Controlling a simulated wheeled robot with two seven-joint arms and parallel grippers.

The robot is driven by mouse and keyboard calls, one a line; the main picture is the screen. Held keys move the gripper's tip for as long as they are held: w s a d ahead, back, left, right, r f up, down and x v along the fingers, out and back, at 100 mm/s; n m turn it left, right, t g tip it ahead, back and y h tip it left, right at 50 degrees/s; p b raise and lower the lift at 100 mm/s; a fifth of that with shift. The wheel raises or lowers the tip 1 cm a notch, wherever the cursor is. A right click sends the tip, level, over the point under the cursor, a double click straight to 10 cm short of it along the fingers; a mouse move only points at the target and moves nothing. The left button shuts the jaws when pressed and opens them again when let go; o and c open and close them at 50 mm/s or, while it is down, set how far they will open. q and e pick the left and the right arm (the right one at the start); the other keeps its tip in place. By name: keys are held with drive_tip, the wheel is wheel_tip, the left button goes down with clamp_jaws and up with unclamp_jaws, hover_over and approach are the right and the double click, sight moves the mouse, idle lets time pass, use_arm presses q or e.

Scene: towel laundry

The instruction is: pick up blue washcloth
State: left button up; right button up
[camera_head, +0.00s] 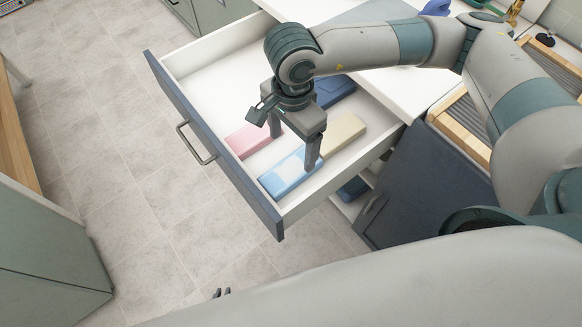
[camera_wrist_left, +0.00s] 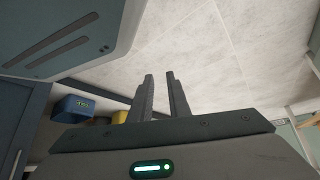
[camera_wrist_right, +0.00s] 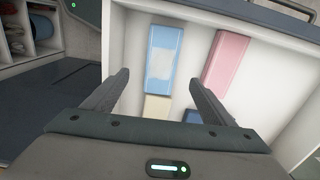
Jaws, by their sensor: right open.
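The light blue folded washcloth (camera_head: 276,182) lies flat in the open drawer, at the front right corner. In the right wrist view the blue washcloth (camera_wrist_right: 164,55) has a paler patch and lies just beyond the fingertips. My right gripper (camera_head: 294,149) is open and empty, pointing down into the drawer over the cloths. One finger hides part of the blue washcloth in the head view. In the right wrist view its fingers (camera_wrist_right: 160,79) stand apart on either side of the cloth's line. My left gripper (camera_wrist_left: 159,75) is slightly open and empty, away from the drawer over the floor.
In the drawer (camera_head: 205,70), a pink cloth (camera_head: 243,145), a beige cloth (camera_head: 345,131) and a dark blue cloth (camera_head: 335,90) lie near the blue one. The drawer walls (camera_head: 345,180) stand close by. An open dark cabinet door (camera_head: 425,190) is at the right.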

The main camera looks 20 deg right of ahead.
use_arm(q)
drive_tip(key=shift+g, duration=0.6)
drive_tip(key=shift+s+a+f+p, duration=0.15)
drive_tip(key=shift+s+a+f, duration=0.15)
drive_tip(key=shift+s, duration=0.35)
drive_tip(key=shift+s+a+f+p, duration=0.2)
drive_tip(key=shift+s+a+f, duration=0.1)
drive_tip(key=shift+s, duration=0.4)
drive_tip(key=shift+s+a+f+p, duration=0.2)
drive_tip(key=shift+s+a, duration=0.1)
drive_tip(key=shift+s, duration=0.35)
use_arm(e)
hover_over(292, 168)
drive_tip(key=shift+s+f, duration=0.2)
drive_tip(key=shift+f, duration=2.3)
drive_tip(key=shift+f, duration=0.15)
wheel_tip(292, 168, down, 4)
drive_tip(key=shift+w+f+p, duration=0.1)
drive_tip(key=shift+p, duration=1)
use_arm(q)
drive_tip(key=s+a+f+g+y, duration=0.1)
drive_tip(key=s+a+g, duration=0.1)
drive_tip(key=s, duration=0.5)
drive_tip(key=shift+s+a+f, duration=0.4)
drive_tip(key=shift+a, duration=0.2)
use_arm(e)
drive_tip(key=shift+f, duration=0.35)
drive_tip(key=c, duration=1.2)
